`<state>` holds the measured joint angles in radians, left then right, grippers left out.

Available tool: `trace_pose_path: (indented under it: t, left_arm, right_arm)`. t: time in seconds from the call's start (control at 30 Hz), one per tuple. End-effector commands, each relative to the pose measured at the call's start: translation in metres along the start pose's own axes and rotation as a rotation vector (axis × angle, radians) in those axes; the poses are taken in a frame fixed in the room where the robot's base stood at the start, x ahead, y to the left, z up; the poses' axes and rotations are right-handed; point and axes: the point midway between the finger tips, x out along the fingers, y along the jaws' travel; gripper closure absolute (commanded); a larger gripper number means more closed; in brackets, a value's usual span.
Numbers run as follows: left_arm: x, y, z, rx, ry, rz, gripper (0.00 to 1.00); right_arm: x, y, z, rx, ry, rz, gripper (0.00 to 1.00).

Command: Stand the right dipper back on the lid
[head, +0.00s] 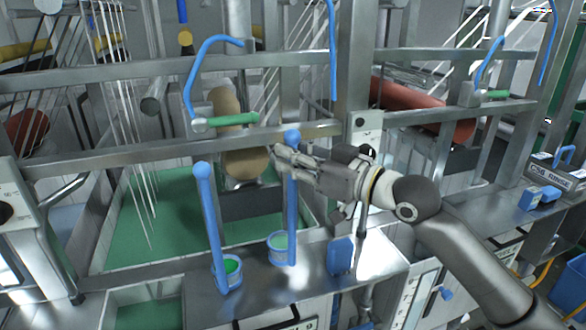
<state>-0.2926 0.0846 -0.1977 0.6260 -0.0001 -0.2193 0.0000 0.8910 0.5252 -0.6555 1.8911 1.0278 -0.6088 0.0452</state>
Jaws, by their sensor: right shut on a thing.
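The right dipper (292,220) is a blue upright rod with a ball top and a small blue cup with green inside at its foot. My right gripper (283,160) comes in from the right and is shut on its rod, just below the ball top. The dipper's cup is over the metal lid (258,300); I cannot tell whether it touches. A second, similar blue dipper (208,215) stands to the left on the lid, tilted slightly. My left gripper is not in view.
A blue block (341,255) is on the metal surface right of the right dipper. A green-floored tank (165,230) lies behind the dippers. Steel rails (130,152) and blue hoses with green handles (232,119) are above. More blue items (530,198) sit at the right.

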Motion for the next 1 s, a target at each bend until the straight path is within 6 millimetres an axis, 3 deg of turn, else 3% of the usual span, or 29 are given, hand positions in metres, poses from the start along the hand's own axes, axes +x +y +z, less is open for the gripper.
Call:
trace_pose_path:
  t: [0.27,0.67,0.7,0.83,1.0]
  left_arm:
    - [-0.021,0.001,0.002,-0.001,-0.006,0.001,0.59]
    - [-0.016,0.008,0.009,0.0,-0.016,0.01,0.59]
    - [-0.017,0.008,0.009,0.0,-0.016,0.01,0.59]
    - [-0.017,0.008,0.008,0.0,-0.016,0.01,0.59]
    - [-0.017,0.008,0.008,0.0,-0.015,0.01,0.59]
  right_arm:
    - [0.003,0.004,0.033,0.004,-0.002,0.002,1.0]
    - [0.003,0.004,0.041,0.0,0.0,0.002,1.0]
    - [0.003,0.004,0.041,0.001,-0.002,0.002,0.81]
    - [0.003,0.004,0.041,0.001,-0.002,0.002,0.65]
    - [0.003,0.004,0.04,0.001,-0.002,0.002,0.62]
